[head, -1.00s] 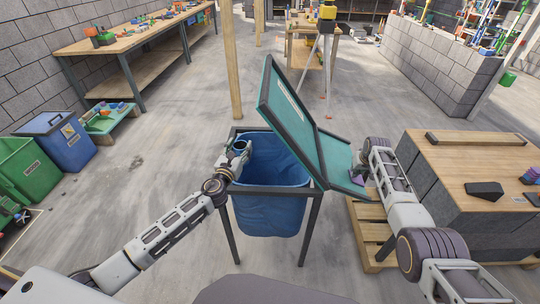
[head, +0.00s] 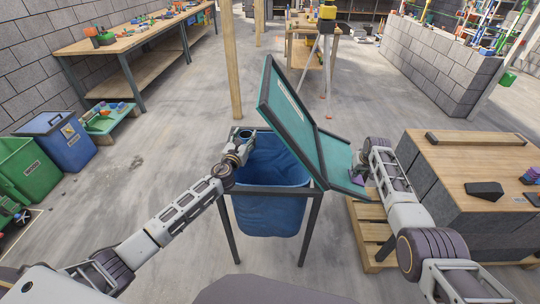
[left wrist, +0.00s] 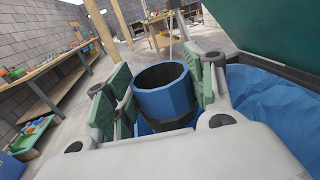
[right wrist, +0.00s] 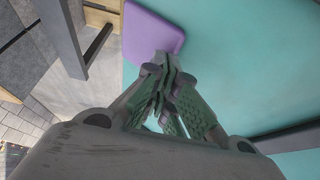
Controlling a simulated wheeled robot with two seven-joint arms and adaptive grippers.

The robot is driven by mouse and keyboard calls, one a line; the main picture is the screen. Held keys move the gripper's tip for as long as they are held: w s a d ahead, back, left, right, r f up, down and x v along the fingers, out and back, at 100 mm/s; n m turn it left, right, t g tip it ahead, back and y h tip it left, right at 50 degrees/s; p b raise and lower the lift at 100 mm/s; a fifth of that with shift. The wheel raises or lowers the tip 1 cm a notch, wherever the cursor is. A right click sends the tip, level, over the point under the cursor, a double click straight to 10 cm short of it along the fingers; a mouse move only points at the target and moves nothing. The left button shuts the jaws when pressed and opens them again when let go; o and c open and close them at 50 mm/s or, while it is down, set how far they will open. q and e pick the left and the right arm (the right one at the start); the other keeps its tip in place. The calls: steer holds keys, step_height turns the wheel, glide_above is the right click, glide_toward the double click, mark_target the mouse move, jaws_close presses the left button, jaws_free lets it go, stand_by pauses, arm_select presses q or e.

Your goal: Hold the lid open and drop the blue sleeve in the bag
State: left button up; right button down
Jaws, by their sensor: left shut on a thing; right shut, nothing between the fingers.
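The blue sleeve (left wrist: 163,98), a short open tube with a dark band, is held between the fingers of my left gripper (head: 246,139). In the head view the gripper is at the left back of the blue bag (head: 268,210), above its rim; the sleeve is mostly hidden there. The bag hangs open in a dark-legged frame. The teal lid (head: 290,115) stands tilted up, with a second teal panel (head: 335,158) sloping to the right. My right gripper (right wrist: 168,80) is shut and empty beside that panel, close to its purple pad (right wrist: 153,30); I cannot tell if they touch.
A wood-topped block table (head: 470,160) on a pallet (head: 365,220) stands close on the right. Blue (head: 65,145) and green (head: 30,170) bins and a low tray (head: 105,120) are at the left. The floor between is clear.

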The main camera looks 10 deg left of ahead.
arm_select(q)
steer(key=shift+w, duration=0.15)
steer(key=o, duration=1.1)
steer(key=shift+o, duration=1.3)
steer(key=s, duration=2.4)
steer(key=shift+r, duration=0.15)
arm_select(e)
steer(key=shift+r, duration=0.1)
